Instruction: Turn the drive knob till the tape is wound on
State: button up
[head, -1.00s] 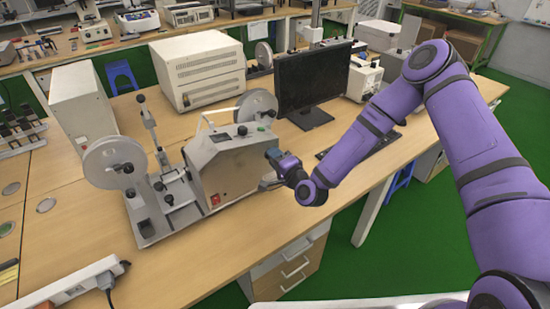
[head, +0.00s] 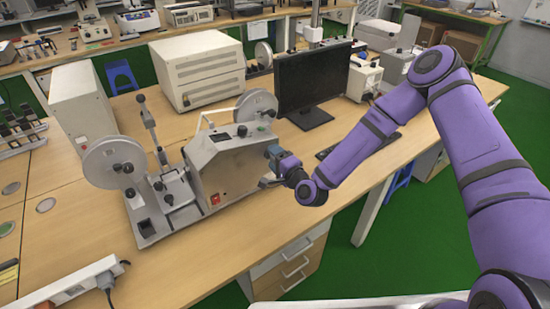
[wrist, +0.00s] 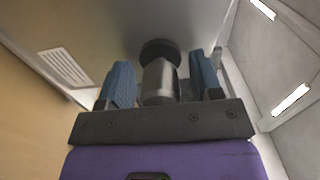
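The tape machine (head: 228,163) is a grey box on a base plate on the wooden bench. A pale reel (head: 112,158) stands at its left, and a second reel (head: 257,106) is behind the box. The tape itself is too fine to make out. The drive knob (wrist: 160,80), a metal cylinder with a dark collar, shows in the wrist view, standing out from the grey panel. My gripper (wrist: 162,84) is open, with one blue finger on each side of the knob and a visible gap to each. In the head view, my gripper (head: 270,166) is at the box's right side.
A monitor (head: 313,82) stands behind my arm, with a keyboard (head: 345,146) before it. A white power strip (head: 75,287) lies at the front left. The bench between the strip and the machine is clear.

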jog(key=v, duration=1)
jog(key=shift+s+d, duration=0.25)
jog(key=shift+s, duration=0.1)
